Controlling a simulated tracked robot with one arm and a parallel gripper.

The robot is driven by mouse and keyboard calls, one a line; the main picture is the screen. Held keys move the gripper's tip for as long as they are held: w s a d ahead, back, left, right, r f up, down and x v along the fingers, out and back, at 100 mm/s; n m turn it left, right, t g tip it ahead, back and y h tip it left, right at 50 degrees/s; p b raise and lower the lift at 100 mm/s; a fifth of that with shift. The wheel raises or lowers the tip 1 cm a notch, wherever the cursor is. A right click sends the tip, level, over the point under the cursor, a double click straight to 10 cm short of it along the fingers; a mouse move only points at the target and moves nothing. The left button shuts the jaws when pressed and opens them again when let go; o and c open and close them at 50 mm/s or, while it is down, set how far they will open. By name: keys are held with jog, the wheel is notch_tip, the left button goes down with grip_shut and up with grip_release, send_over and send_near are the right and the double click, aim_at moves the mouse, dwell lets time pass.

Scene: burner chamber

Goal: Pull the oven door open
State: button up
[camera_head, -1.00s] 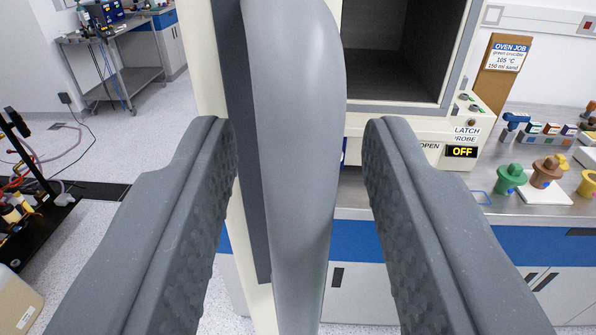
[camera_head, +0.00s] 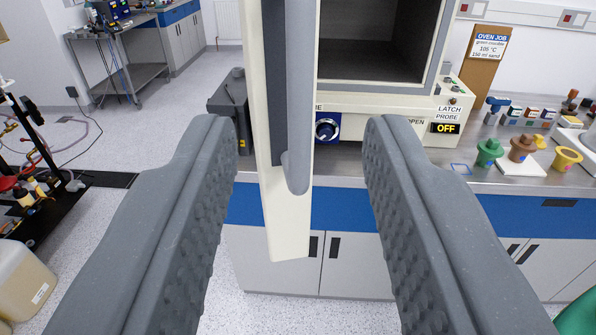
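The oven door (camera_head: 288,220) stands swung open, seen almost edge-on as a cream panel with a dark inner strip. Its grey vertical bar handle (camera_head: 300,100) shows in the upper middle, with its lower end bent into the door. The oven chamber (camera_head: 375,45) is visible, dark and empty-looking, to the right of the door. My gripper (camera_head: 290,140) is open, with one ribbed finger on each side of the picture. The handle lies between the fingers in the picture but beyond them, with clear gaps on both sides. The handle's top is out of frame.
The oven's panel has a blue knob (camera_head: 326,128) and an "OFF" display (camera_head: 446,128). A green crucible (camera_head: 489,152), a brown one (camera_head: 522,147) and a yellow one (camera_head: 567,158) stand on the bench at right. A dark box (camera_head: 232,108) is left of the door. Floor at left is partly clear.

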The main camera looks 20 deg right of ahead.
jog(key=shift+s+a, duration=0.1)
jog(key=shift+s, duration=0.15)
